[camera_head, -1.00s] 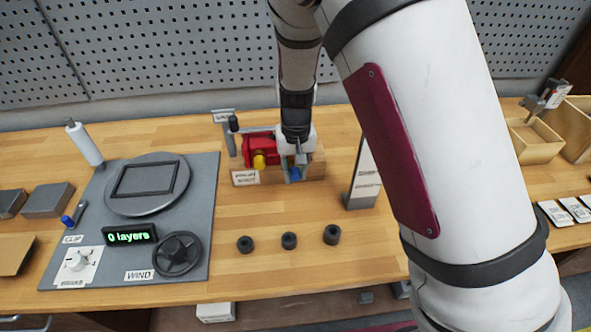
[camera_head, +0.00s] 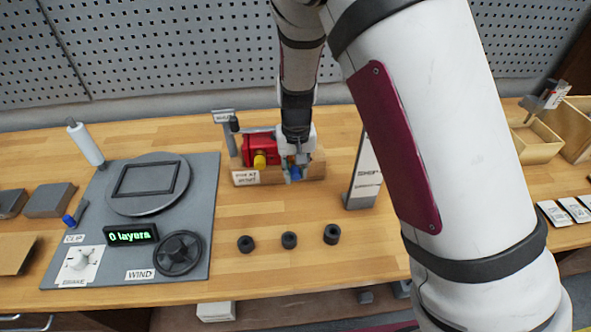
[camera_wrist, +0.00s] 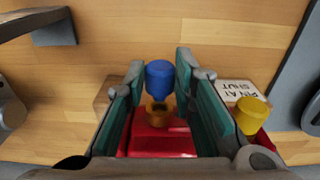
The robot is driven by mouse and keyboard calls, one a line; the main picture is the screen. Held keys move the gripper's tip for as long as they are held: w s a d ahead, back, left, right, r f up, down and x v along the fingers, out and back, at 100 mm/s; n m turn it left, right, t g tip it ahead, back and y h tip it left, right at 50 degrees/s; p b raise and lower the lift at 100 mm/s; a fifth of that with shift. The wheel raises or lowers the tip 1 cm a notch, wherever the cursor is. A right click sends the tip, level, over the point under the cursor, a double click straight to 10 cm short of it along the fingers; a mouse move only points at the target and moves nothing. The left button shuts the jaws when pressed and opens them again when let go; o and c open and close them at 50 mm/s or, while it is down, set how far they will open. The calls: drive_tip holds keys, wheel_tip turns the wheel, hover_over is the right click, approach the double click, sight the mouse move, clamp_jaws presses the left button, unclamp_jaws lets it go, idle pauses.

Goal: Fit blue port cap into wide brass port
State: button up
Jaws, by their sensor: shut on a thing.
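The blue port cap (camera_wrist: 159,76) is between the green-padded fingers of my gripper (camera_wrist: 158,82), which is shut on it. It also shows as a small blue spot at my gripper (camera_head: 294,175) in the head view. In the head view the red body (camera_head: 259,148) is partly hidden by my gripper.
A yellow knob (camera_head: 260,160) and a white label (camera_head: 246,178) are left of my gripper in the head view. An upright sign (camera_head: 364,180) stands close on the right. Three black rings (camera_head: 289,240) lie in front. A winding station (camera_head: 195,200) is at left.

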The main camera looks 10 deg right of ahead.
sight(295, 168)
drive_tip(key=shift+w+b, duration=0.6)
drive_tip(key=shift+w, duration=0.6)
drive_tip(key=o, duration=0.9)
drive_tip(key=r, duration=1.2)
drive_tip(key=shift+s, duration=0.35)
